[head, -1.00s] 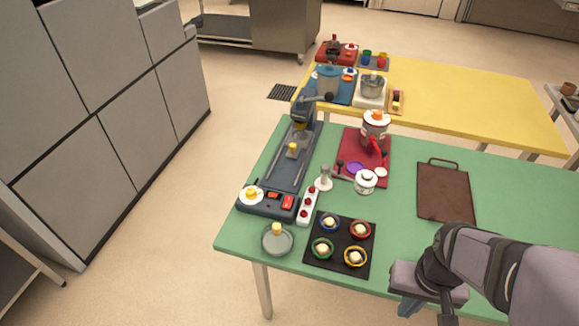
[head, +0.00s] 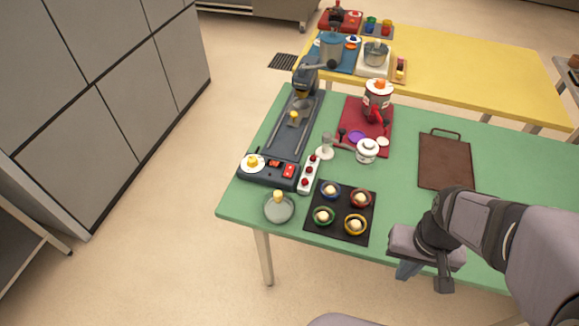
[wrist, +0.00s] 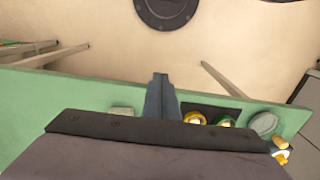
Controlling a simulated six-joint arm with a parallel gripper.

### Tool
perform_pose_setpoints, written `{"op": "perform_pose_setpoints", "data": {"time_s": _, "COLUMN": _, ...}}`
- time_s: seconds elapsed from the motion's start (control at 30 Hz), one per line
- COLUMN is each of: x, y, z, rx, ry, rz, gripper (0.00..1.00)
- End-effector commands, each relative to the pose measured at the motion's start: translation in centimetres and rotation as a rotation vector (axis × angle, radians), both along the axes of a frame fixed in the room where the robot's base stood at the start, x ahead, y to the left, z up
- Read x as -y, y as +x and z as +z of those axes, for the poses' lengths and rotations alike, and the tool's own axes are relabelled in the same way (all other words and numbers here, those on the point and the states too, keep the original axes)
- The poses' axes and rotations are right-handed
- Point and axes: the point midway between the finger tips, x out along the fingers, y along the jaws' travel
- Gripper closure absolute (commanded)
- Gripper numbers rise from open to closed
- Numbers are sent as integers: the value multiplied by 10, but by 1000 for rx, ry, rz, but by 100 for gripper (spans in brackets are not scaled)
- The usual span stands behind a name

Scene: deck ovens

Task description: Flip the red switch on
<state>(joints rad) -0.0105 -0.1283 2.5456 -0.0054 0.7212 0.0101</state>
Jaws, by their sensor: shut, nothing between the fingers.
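Two red switch-like parts sit on the front panel of the dark blue machine (head: 262,174): a smaller one (head: 274,163) and a larger one (head: 289,171) to its right. I cannot tell their positions. A white strip (head: 302,186) with several round red buttons lies just right of the panel. My gripper (head: 405,270) is near the green table's front edge, well to the right of the machine and apart from it. Its fingers (wrist: 160,78) are shut and empty in the wrist view. The red switch parts cannot be made out there.
A black tray (head: 340,214) with several coloured rings lies between machine and gripper. A glass lidded dish (head: 278,209) stands at the green table's (head: 405,150) front left corner. A red mat (head: 352,113) with a pot and a brown board (head: 445,165) are farther back.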

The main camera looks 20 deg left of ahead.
Motion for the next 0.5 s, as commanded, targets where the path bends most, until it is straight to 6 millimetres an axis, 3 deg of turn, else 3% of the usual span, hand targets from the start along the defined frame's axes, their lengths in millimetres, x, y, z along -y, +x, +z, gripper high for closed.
{"op": "perform_pose_setpoints", "data": {"time_s": 0.17, "x": -12, "y": 26, "z": 9, "rx": 18, "ry": -14, "rz": 11, "gripper": 100}}
{"op": "perform_pose_setpoints", "data": {"time_s": 0.27, "x": -27, "y": 51, "z": 18, "rx": 41, "ry": -27, "rz": 18, "gripper": 100}}
{"op": "perform_pose_setpoints", "data": {"time_s": 0.37, "x": -51, "y": 81, "z": 28, "rx": 71, "ry": -40, "rz": 25, "gripper": 100}}
{"op": "perform_pose_setpoints", "data": {"time_s": 0.5, "x": -97, "y": 123, "z": 44, "rx": 125, "ry": -55, "rz": 32, "gripper": 100}}
